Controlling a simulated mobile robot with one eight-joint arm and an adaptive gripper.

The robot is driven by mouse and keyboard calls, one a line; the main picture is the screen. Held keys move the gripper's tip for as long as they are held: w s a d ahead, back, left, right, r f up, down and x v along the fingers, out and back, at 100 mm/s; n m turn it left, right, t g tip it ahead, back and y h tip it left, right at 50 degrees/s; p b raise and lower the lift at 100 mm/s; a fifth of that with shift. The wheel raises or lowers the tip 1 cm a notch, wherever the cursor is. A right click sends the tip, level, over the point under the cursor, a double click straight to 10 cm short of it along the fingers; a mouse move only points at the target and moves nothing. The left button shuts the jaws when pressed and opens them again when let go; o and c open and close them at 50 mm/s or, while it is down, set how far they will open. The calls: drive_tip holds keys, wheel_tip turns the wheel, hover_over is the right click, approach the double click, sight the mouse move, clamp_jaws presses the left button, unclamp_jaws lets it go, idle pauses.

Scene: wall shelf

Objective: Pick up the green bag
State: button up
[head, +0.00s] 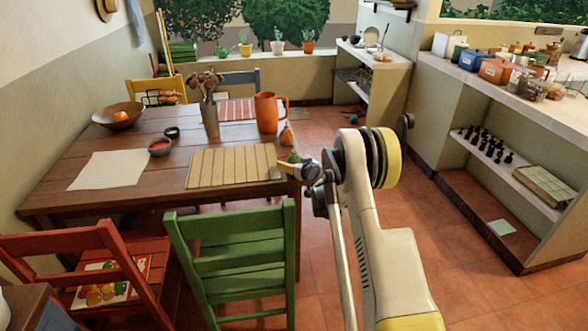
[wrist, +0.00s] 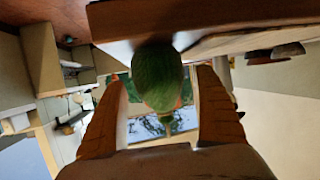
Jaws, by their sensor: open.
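A small rounded green thing, which I take to be the green bag (head: 293,157), is at the right edge of the wooden table, partly hidden by my gripper in the head view. In the wrist view the green bag (wrist: 157,78) lies between my two orange-brown fingers, close to the table edge (wrist: 190,18). My gripper (head: 290,170) is open, with a finger on either side of the bag and visible gaps between. I cannot tell how deep the bag sits between the fingers.
A green chair (head: 236,255) stands in front. Open tiled floor lies between table and shelf counter (head: 480,85).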

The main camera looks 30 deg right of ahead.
drive_tip(key=shift+w, duration=0.1)
drive_tip(key=shift+c, duration=0.3)
drive_tip(key=c, duration=1.5)
drive_tip(key=shift+o, duration=0.2)
drive_tip(key=shift+r, duration=0.15)
